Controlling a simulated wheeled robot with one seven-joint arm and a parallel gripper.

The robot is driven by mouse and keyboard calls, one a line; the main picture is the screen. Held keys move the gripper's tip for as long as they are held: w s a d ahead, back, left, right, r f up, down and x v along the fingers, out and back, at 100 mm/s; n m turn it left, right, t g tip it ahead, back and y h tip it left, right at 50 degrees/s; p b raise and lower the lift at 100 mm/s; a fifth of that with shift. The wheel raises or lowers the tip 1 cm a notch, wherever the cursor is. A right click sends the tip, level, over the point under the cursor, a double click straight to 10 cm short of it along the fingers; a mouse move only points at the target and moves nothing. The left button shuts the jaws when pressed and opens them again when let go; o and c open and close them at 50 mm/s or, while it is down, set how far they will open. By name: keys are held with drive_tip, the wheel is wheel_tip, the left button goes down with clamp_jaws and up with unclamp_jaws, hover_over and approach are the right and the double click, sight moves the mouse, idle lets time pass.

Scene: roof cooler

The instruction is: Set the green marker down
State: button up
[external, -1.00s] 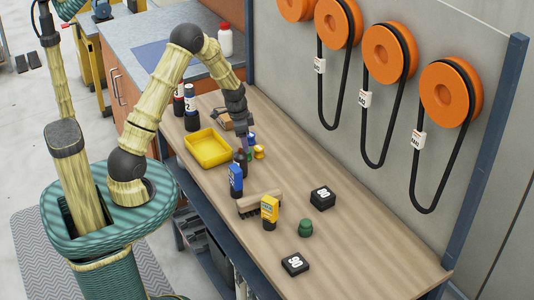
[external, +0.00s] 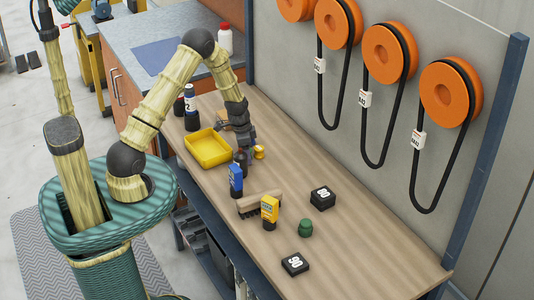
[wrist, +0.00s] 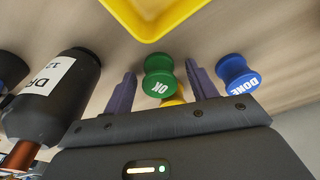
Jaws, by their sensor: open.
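The green marker (wrist: 158,76), with "OK" on its face, is between the two fingers of my gripper (wrist: 160,70) in the wrist view. The gripper is open, with a gap on each side of the marker. The marker appears to be on the wooden bench; its contact with the surface is hard to see. In the external view my gripper (external: 243,148) is low over the bench beside the yellow tray, and it hides the green marker.
A blue "DONE" marker (wrist: 238,75) is right of the fingers and a yellow marker (external: 258,152) is close by. The yellow tray (external: 208,149) is near. The bench's right end has free room around several small items.

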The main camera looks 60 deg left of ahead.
drive_tip(key=c, duration=1.1)
drive_tip(key=shift+r+b, duration=0.85)
drive_tip(key=shift+r, duration=4.15)
